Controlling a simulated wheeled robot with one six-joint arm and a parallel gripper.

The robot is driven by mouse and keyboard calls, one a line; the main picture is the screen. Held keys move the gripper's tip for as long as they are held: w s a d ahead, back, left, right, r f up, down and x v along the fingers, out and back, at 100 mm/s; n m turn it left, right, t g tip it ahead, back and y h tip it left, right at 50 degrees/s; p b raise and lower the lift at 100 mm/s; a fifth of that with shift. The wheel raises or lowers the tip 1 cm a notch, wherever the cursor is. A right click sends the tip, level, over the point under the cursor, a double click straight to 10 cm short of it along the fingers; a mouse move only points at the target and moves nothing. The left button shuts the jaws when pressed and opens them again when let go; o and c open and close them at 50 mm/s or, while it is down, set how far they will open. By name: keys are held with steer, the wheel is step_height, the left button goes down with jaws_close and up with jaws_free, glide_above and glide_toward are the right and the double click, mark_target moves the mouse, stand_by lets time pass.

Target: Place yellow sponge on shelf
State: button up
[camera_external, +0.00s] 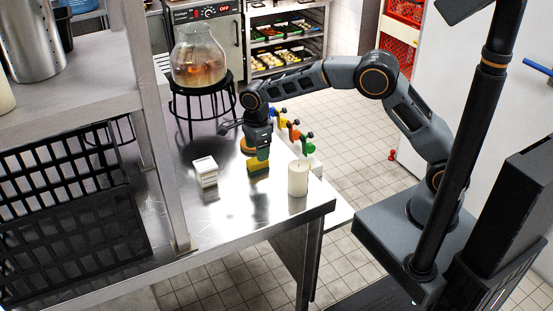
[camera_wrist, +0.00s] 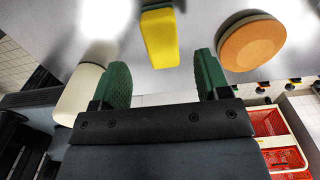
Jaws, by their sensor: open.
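The yellow sponge (camera_external: 257,167) sits on the steel table (camera_external: 235,220), directly below my gripper (camera_external: 262,155) in the external view. In the wrist view the sponge (camera_wrist: 160,38) appears beyond my gripper (camera_wrist: 161,70), roughly centred between the two green fingertips. The fingers are apart with nothing between them, and the sponge is not held. A metal shelf unit (camera_external: 105,72) stands at the left of the table, with its upper board above table height. Part of the sponge's top is hidden by my gripper in the external view.
A round orange-topped item (camera_wrist: 252,42) lies right beside the sponge. A white candle (camera_external: 298,179) and a small white container (camera_external: 205,172) stand nearby. A glass pot (camera_external: 198,60) sits on a black stand behind. A black crate (camera_external: 75,235) occupies the left. The table's front is clear.

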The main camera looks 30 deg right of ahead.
mark_target(258, 164)
steer(key=shift+w+f+p, duration=0.1)
steer(key=shift+f+p, duration=0.75)
steer(key=shift+f, duration=2)
steer(key=shift+c, duration=0.4)
steer(key=c, duration=1)
steer(key=shift+r, duration=0.15)
